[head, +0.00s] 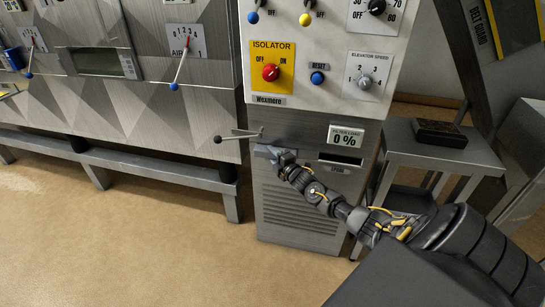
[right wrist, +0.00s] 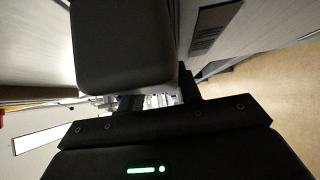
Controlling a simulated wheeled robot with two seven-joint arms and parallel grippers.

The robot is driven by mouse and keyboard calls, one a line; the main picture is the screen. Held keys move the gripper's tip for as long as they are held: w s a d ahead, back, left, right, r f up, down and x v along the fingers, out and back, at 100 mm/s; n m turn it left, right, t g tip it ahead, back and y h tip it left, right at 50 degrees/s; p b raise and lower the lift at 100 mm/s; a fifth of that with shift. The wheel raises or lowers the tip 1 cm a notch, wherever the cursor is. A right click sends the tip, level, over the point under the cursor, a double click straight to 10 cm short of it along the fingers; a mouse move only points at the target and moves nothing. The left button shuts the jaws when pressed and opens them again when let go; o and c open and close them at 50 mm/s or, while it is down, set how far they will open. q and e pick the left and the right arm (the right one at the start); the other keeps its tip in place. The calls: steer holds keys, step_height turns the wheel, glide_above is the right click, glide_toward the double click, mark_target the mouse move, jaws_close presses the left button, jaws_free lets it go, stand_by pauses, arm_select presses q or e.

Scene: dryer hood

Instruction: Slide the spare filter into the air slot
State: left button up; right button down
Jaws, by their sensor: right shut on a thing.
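My right gripper (head: 284,157) reaches in from the right and is shut on a small grey block, which I take to be the spare filter (head: 266,151). In the right wrist view, a large dark grey block (right wrist: 122,42) with rounded corners fills the upper middle at the fingers (right wrist: 165,100) and hides part of them. A dark slot (head: 340,160) is in the grey cabinet front, right of the block and below the "FILTER LOAD 0 %" sign (head: 345,137). The block is apart from this slot. My left gripper is not in view.
A lever with a black knob (head: 217,140) sticks out just left of the held block. A dark tray-like thing with a brown top (head: 438,132) lies on a metal stand (head: 400,152) at right. Control panel switches (head: 271,73) are above. The floor at lower left is clear.

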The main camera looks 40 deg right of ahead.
steer(key=shift+d, duration=0.15)
steer(key=c, duration=0.9)
jaws_free()
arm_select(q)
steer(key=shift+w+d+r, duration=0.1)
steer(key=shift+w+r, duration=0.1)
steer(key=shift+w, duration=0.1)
arm_select(e)
steer(key=shift+s, duration=0.1)
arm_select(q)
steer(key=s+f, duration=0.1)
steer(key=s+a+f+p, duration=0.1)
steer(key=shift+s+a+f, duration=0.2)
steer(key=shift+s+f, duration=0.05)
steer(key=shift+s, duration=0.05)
arm_select(e)
steer(key=s, duration=0.7)
steer(key=s+a, duration=0.1)
steer(key=s, duration=0.2)
steer(key=shift+s+a, duration=0.1)
steer(key=shift+s, duration=0.15)
